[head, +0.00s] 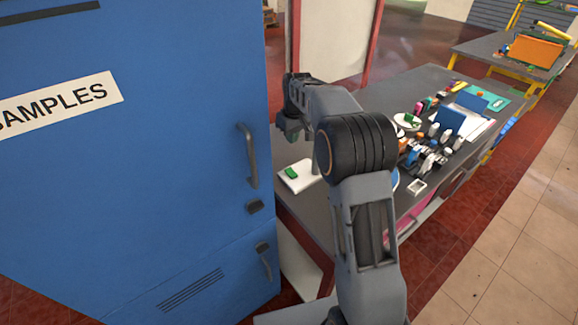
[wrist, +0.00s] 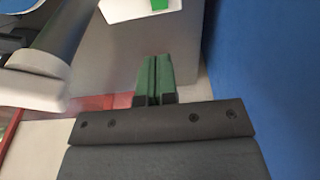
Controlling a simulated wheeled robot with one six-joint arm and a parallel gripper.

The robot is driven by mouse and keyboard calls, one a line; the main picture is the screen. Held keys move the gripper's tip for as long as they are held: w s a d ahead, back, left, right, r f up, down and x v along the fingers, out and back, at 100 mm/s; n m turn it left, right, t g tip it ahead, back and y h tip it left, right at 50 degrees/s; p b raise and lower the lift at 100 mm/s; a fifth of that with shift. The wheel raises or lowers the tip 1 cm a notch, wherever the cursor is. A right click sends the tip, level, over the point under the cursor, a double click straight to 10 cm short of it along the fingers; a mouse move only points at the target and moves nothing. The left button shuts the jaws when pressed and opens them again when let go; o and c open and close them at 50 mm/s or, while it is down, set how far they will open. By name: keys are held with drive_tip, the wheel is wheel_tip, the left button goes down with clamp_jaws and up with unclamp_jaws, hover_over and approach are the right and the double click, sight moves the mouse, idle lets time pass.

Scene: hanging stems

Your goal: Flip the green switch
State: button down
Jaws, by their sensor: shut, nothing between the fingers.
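The green switch (head: 291,173) sits on a white plate (head: 306,183) on the grey bench, just right of the blue cabinet. In the wrist view only a small part of the green switch (wrist: 159,4) and the white plate (wrist: 122,12) shows at the top edge. My gripper (wrist: 153,60) is shut and empty, its green fingers together. It is apart from the switch, which lies beyond the fingertips in the wrist view. In the head view my arm reaches over the bench beside the cabinet, and the fingertips are hard to make out.
The blue cabinet (head: 150,150) with handles stands close on the left; its blue side (wrist: 265,70) fills the right of the wrist view. Another table (head: 500,53) stands behind.

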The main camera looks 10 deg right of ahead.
sight(288, 169)
idle(0.3)
drive_tip(key=f, duration=0.4)
drive_tip(key=w+f+p, duration=0.1)
drive_tip(key=f, duration=0.4)
drive_tip(key=f+p, duration=0.1)
drive_tip(key=f, duration=0.3)
drive_tip(key=shift+w+a+f, duration=0.3)
drive_tip(key=shift+a+f, duration=0.05)
drive_tip(key=shift+f, duration=0.05)
drive_tip(key=shift+a, duration=0.1)
